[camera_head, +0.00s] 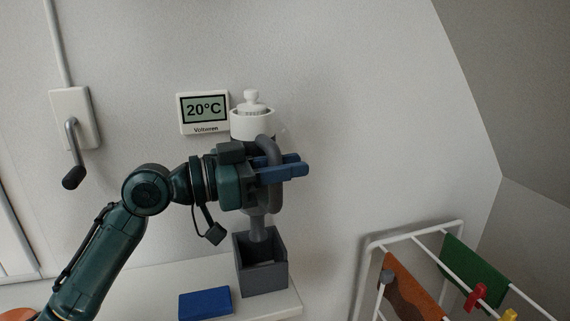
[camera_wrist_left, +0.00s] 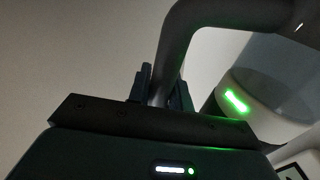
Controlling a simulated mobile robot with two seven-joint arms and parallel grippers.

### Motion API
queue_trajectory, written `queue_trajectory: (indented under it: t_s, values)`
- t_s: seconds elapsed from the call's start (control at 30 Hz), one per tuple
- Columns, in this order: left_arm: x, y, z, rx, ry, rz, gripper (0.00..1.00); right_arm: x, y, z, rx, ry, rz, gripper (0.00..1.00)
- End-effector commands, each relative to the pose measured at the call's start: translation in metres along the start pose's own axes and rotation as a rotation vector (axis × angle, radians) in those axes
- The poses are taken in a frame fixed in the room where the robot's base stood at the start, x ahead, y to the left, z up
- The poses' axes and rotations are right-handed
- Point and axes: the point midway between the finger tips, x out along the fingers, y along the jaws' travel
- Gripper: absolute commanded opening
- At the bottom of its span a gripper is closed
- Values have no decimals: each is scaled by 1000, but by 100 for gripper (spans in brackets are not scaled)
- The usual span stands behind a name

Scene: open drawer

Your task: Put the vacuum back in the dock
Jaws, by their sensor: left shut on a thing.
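The vacuum has a white body (camera_head: 252,124) with a knobbed top and a grey loop handle (camera_head: 270,150). My left gripper (camera_head: 284,172) is shut on that handle, and the vacuum hangs upright. The dock (camera_head: 264,280) is a grey open-topped box on the white surface below. The vacuum's grey lower tube (camera_head: 257,228) points down at the dock's opening; I cannot tell how far its end is inside. In the left wrist view the handle (camera_wrist_left: 182,45) passes between the fingers (camera_wrist_left: 160,88), and the white body (camera_wrist_left: 255,95) shows a green light. My right gripper is out of view.
A blue flat block (camera_head: 205,303) lies on the white surface left of the dock. A thermostat (camera_head: 204,112) and a crank handle (camera_head: 74,150) are on the wall behind. A drying rack (camera_head: 365,265) with cloths stands at the right.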

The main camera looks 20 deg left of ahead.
Motion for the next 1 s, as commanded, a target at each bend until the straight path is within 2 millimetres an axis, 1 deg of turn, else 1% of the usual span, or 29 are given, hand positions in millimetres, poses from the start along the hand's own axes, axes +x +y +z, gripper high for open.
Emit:
queue_trajectory:
  t_s: [0.5, 0.7, 1.0]
  values:
    - [-2, 0, 36, 8, 7, -2, 0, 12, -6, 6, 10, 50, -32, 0]
    - [-2, 0, 49, 8, 8, -2, 0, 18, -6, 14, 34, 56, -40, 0]
    - [-3, 1, 70, 8, 7, -1, 0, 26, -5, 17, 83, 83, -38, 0]
